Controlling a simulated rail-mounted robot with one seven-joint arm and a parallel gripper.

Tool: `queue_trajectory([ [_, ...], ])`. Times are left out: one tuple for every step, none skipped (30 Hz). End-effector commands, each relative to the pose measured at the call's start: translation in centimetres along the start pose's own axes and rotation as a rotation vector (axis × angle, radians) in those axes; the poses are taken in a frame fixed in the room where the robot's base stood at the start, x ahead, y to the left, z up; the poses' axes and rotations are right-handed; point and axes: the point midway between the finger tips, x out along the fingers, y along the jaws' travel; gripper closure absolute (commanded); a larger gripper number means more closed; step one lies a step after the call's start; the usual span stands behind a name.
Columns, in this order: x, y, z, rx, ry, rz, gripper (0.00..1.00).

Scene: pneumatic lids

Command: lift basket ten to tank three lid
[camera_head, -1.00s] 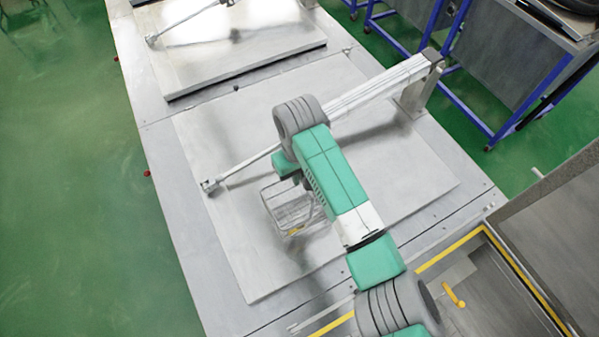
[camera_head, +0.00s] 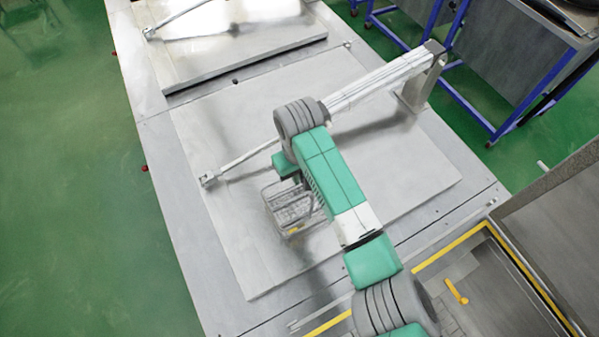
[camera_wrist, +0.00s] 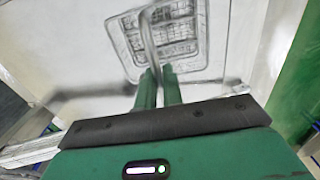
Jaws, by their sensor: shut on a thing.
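A wire basket (camera_head: 291,208) hangs under my arm over the large flat metal lid (camera_head: 225,250) in the head view. In the wrist view the basket (camera_wrist: 190,45) shows as a wire grid with a tall handle (camera_wrist: 150,40). My gripper (camera_wrist: 158,75) has two green fingers shut on the basket's handle. Whether the basket touches the lid or hangs just above it, I cannot tell. The gripper itself is mostly hidden by my arm in the head view. No number is readable on basket or lid.
A pneumatic rod (camera_head: 375,84) slants across the lid to a bracket (camera_head: 207,180). A second lid (camera_head: 190,70) lies behind it. An open, yellow-edged tank (camera_head: 480,285) is at lower right. Blue-framed benches (camera_head: 470,115) stand at upper right. Much of the near lid is bare.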

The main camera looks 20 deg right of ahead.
Motion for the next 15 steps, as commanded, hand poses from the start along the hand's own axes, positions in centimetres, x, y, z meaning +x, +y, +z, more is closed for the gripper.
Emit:
queue_trajectory([
  [0.12,-0.01,-0.02,0.000,0.001,0.000,1.00],
  [0.18,-0.01,-0.02,0.000,0.001,0.000,1.00],
  [0.26,-0.01,-0.02,0.000,0.001,0.000,1.00],
  [0.32,-0.01,-0.02,0.000,0.001,0.000,1.00],
  [0.37,-0.01,-0.03,0.000,0.001,0.000,1.00],
  [0.45,-0.02,-0.03,0.000,0.001,0.000,1.00],
  [0.51,-0.02,-0.03,0.000,0.001,0.000,1.00],
  [0.57,-0.02,-0.03,0.000,0.001,0.000,1.00],
  [0.65,-0.02,-0.03,0.000,0.001,0.000,1.00],
  [0.71,-0.02,-0.04,0.000,0.001,0.000,1.00],
  [0.77,-0.02,-0.04,0.000,0.001,0.000,1.00],
  [0.85,-0.02,-0.04,0.000,0.001,0.000,1.00],
  [0.91,-0.02,-0.04,-0.001,0.001,0.000,1.00],
  [0.97,-0.02,-0.04,0.000,0.001,0.000,1.00],
  [1.05,-0.02,-0.04,-0.001,0.001,0.000,1.00],
])
